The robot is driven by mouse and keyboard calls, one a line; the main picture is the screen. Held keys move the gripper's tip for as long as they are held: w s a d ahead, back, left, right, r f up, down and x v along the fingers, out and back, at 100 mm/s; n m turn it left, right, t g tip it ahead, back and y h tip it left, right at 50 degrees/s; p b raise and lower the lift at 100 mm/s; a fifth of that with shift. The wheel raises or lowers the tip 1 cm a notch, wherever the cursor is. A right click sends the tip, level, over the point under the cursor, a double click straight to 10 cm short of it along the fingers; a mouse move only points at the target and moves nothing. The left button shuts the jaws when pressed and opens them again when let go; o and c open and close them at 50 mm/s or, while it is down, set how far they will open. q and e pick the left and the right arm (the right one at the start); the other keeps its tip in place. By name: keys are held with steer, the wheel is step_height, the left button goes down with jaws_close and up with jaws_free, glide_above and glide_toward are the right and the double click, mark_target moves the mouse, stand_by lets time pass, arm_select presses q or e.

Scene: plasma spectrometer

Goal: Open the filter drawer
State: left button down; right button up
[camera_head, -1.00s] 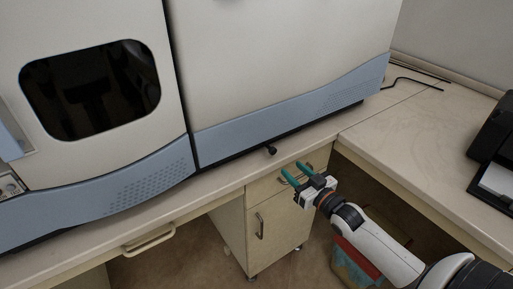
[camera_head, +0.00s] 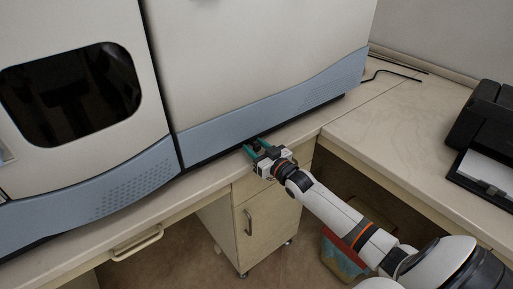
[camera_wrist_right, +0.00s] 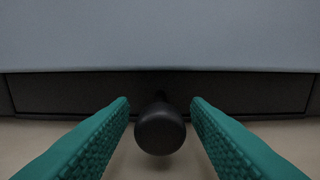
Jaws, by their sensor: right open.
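The filter drawer (camera_wrist_right: 60,93) is a dark, low, wide front under the spectrometer's blue-grey lower panel in the right wrist view. Its round black knob (camera_wrist_right: 160,129) sticks out at the middle, between the two green fingers of my right gripper (camera_wrist_right: 160,115). The fingers stand apart, one on each side of the knob, with a gap on both sides. In the head view my right gripper (camera_head: 256,149) is at the counter's front edge, against the foot of the spectrometer (camera_head: 262,60), and largely covers the knob. My left gripper is not in view.
The counter (camera_head: 385,128) runs along the front and to the right. A black printer (camera_head: 485,135) stands at the right. Below the counter are a cabinet with a handle (camera_head: 248,222) and a drawer handle (camera_head: 138,243) at the left.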

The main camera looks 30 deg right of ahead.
jaws_close()
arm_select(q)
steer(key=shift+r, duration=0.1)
arm_select(e)
steer(key=shift+s, duration=0.1)
